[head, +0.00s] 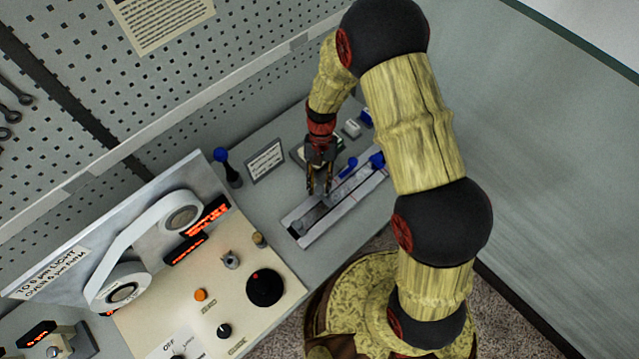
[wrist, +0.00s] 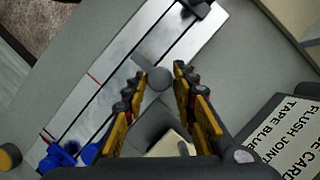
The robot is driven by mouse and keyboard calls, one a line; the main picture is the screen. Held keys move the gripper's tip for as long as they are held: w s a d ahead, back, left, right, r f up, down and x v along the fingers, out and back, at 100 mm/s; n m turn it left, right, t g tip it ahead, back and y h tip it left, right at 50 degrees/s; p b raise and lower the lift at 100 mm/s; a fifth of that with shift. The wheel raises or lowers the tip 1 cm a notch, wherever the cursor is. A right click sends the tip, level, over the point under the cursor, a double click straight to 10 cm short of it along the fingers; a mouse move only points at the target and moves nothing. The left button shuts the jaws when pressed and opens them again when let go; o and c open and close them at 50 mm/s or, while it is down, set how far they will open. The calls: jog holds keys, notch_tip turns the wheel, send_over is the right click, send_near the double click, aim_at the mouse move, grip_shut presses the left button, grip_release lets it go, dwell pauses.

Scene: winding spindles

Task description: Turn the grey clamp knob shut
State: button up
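A small round grey knob (wrist: 158,79) with a flat grey arm beside it shows in the wrist view, over the long metal splicing rail (wrist: 95,95). My gripper (wrist: 157,84) is open, with one yellow-and-black finger on each side of the knob. A gap shows between the knob and each fingertip; I cannot tell how far down the fingers reach. In the head view my gripper (head: 319,188) points down over the rail (head: 309,236), and its fingers largely hide the knob.
Blue handles (head: 376,160) stand toward the rail's far end. Behind the rail are a lettered card (head: 266,161) and a blue-topped lever (head: 227,168). At left, a sloped panel carries tape reels (head: 183,217), another grey knob (head: 231,259) and a black dial (head: 265,288).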

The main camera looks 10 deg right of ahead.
jog(key=o, duration=0.3)
jog(key=shift+o, duration=0.2)
jog(key=a+v, duration=0.1)
jog(key=v, duration=1.1)
jog(key=shift+d, duration=0.45)
